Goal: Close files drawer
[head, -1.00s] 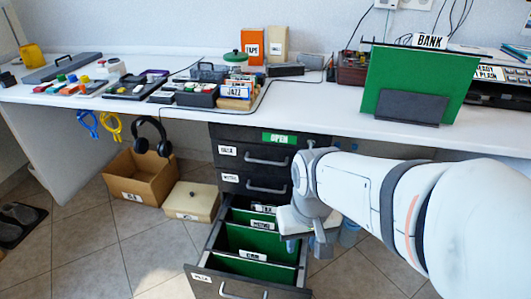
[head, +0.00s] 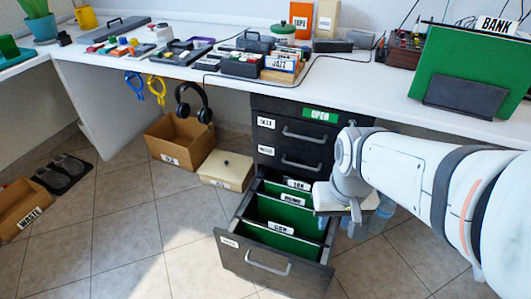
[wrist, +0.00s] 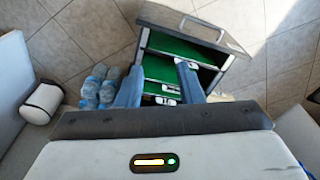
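The files drawer (head: 232,215) is the lowest one of a dark cabinet (head: 268,115). It is pulled out, with green labelled dividers (head: 285,213) inside and a metal handle (head: 268,262) on its front. It also shows in the wrist view, with its front panel (wrist: 165,17) and handle (wrist: 208,30) at the top. My gripper (head: 354,225) is by the drawer's right side in the head view. In the wrist view my gripper (wrist: 158,75) has its two fingers apart with nothing held. One finger overlaps the drawer's interior; I cannot tell whether it touches. The handle is clear of the fingers.
Two upper drawers are shut. Water bottles (wrist: 98,88) stand beside the cabinet. A cardboard box (head: 178,145) and a cream box (head: 227,170) sit left of it under the desk (head: 350,90). Tiled floor (head: 150,250) in front of the drawer is free.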

